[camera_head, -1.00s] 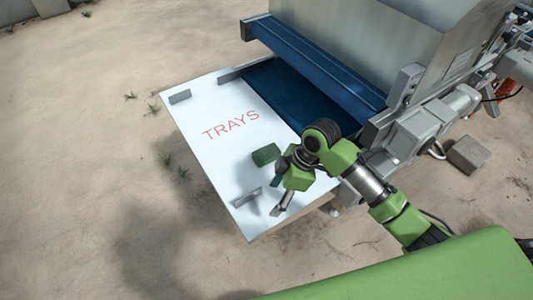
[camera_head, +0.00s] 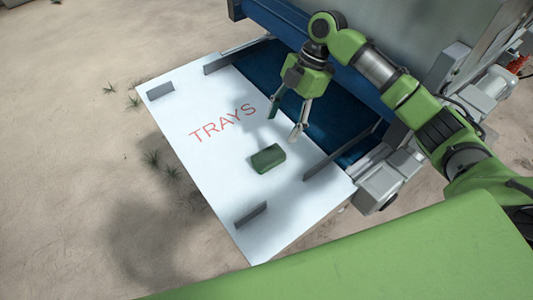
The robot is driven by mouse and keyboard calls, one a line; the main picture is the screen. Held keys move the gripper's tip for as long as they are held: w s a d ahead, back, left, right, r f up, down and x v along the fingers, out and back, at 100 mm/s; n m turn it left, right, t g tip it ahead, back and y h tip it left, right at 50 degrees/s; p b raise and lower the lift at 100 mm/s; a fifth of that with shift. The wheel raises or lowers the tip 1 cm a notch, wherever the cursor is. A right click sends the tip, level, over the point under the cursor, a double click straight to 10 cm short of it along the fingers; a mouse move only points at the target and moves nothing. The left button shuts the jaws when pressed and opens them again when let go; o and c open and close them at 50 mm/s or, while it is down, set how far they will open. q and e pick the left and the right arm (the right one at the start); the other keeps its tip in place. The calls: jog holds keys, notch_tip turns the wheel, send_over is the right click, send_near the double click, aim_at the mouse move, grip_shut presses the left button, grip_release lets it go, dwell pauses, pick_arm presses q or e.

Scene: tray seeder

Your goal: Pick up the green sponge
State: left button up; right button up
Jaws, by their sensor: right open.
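The green sponge (camera_head: 268,158) lies on the white board (camera_head: 205,165) marked TRAYS, right of its middle and below the red lettering. My right gripper (camera_head: 284,127) is open and empty. Its two fingers point down, above and slightly right of the sponge in the picture, apart from it, over the edge between the board and the blue belt. The sponge is fully in view. My left gripper does not show.
Small grey upright plates stand on the board, one at the front (camera_head: 250,214) and one at the far left (camera_head: 160,90). The blue conveyor belt (camera_head: 335,128) and grey machine (camera_head: 430,35) lie behind. The board around the sponge is clear.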

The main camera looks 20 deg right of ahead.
send_near(270, 155)
jog(key=shift+s+a+f+p, duration=0.35)
jog(key=shift+a+f+p, duration=0.05)
jog(key=shift+a+f, duration=0.4)
jog(key=p+x, duration=0.1)
jog(key=x, duration=0.2)
jog(key=shift+w+d+f, duration=0.1)
jog(key=shift+d, duration=0.05)
jog(key=p+x, duration=0.1)
jog(key=x, duration=0.1)
jog(key=shift+f, duration=0.75)
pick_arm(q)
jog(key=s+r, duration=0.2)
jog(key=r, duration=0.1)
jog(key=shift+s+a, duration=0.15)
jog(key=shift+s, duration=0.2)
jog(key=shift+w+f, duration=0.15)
pick_arm(e)
jog(key=shift+f, duration=0.25)
jog(key=c, duration=0.8)
